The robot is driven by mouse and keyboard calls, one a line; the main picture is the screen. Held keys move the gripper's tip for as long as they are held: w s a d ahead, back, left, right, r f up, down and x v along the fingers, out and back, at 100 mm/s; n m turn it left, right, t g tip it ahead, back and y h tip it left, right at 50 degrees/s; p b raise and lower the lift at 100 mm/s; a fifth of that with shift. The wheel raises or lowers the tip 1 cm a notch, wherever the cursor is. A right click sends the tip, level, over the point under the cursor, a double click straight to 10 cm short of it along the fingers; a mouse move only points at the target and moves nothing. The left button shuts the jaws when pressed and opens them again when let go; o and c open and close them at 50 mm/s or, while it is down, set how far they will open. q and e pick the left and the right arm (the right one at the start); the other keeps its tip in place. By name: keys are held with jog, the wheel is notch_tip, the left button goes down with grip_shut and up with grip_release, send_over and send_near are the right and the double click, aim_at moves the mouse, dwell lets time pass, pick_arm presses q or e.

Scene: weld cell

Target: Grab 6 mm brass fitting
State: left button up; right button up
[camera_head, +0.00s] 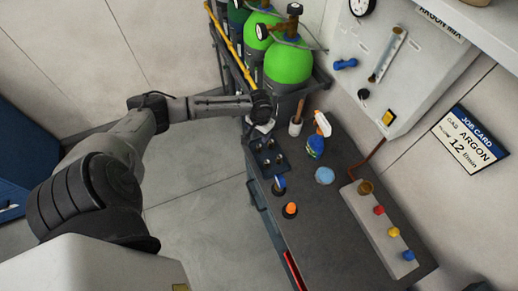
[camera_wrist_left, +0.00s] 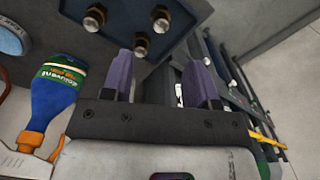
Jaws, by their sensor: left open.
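Several brass fittings stand on a dark tray (camera_head: 262,168) at the far left end of the bench. In the left wrist view, three show on the tray (camera_wrist_left: 120,10): a left fitting (camera_wrist_left: 95,18), a middle fitting (camera_wrist_left: 140,45) and a right fitting (camera_wrist_left: 160,18). I cannot read any sizes, so I cannot tell which is 6 mm. My left gripper (camera_head: 262,122) is at the tray's far edge, its fingers largely hidden by the wrist. In the left wrist view my left gripper (camera_wrist_left: 158,75) is open and empty, apart from the fittings. My right gripper is not seen.
Green gas cylinders (camera_head: 288,64) stand in a rack beyond. A blue-topped item (camera_head: 279,184) and an orange-topped item (camera_head: 290,209) are nearer. The bench middle (camera_head: 335,210) is clear.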

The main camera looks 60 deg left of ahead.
aim_at(259, 146)
pick_arm(q)
jog(key=shift+a+f, duration=0.2)
jog(key=shift+f, duration=4.65)
jog(key=shift+c, duration=0.3)
grip_shut()
jog(key=shift+r, duration=0.15)
